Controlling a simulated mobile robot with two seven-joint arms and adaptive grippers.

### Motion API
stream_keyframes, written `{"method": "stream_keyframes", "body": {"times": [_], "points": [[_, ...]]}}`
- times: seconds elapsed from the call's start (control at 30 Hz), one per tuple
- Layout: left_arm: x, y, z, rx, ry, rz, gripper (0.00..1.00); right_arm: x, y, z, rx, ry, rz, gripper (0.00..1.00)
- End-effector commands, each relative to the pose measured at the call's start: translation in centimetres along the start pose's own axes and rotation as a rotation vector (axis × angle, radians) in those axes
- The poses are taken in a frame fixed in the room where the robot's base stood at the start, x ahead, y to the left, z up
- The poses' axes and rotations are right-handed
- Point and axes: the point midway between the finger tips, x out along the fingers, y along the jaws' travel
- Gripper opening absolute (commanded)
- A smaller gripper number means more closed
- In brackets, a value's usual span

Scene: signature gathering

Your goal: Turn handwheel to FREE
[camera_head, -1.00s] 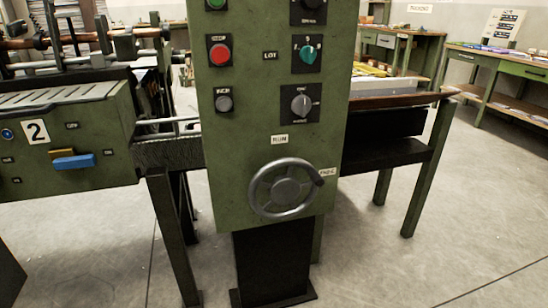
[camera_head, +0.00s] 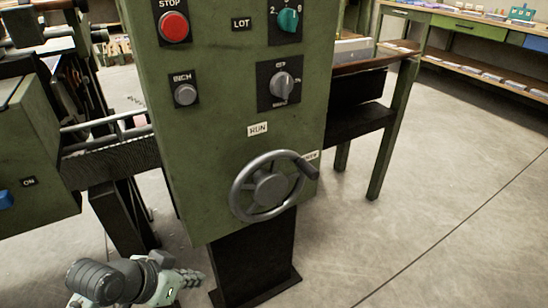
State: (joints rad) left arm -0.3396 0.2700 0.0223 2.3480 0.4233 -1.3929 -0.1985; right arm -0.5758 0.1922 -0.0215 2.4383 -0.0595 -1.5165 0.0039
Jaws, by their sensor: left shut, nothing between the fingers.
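The grey handwheel (camera_head: 268,187) sits low on the green control panel (camera_head: 215,130). Its handle knob (camera_head: 308,166) sticks out at the upper right of the rim, partly over a small label (camera_head: 312,155) there that I cannot fully read. A RUN label (camera_head: 258,129) is above the wheel. My left gripper (camera_head: 198,281) is at the bottom left, below and to the left of the wheel and apart from it. Its fingers are shut and empty. My right gripper is not in view.
Above the wheel are a red STOP button (camera_head: 174,27), a grey INCH button (camera_head: 185,94), a grey selector (camera_head: 282,86) and a teal selector (camera_head: 289,19). A green table leg (camera_head: 392,135) stands to the right. Open floor lies at the lower right.

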Motion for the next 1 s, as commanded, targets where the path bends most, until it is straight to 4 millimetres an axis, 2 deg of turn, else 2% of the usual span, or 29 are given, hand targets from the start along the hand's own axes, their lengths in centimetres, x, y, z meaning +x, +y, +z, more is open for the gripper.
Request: {"method": "stream_keyframes", "body": {"times": [0.03,0.1,0.2,0.3,0.4,0.5,0.63,0.77,0.93,1.0], "points": [[-0.3,0.2,-3.7,0.046,0.094,0.058,0.00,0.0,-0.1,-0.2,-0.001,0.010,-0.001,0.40],[-1.4,1.1,-8.5,0.110,0.225,0.151,0.00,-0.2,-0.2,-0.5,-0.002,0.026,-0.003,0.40],[-4.0,2.1,-14.3,0.188,0.397,0.259,0.00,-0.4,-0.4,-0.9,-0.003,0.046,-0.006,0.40],[-6.7,2.8,-18.4,0.242,0.533,0.337,0.00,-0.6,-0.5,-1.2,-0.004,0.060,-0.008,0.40],[-9.3,3.3,-21.3,0.282,0.636,0.392,0.00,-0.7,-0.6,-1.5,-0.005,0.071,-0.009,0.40],[-11.1,3.6,-23.1,0.305,0.705,0.427,0.00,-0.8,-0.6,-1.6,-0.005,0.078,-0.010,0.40],[-11.9,4.0,-24.2,0.314,0.740,0.448,0.00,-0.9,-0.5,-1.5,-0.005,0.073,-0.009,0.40],[-10.9,4.7,-25.1,0.312,0.741,0.451,0.00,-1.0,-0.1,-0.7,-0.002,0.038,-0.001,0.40],[-8.7,6.6,-27.1,0.311,0.740,0.453,0.00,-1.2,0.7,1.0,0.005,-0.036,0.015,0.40],[-7.7,7.3,-27.9,0.310,0.740,0.452,0.00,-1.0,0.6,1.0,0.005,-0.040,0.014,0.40]]}}
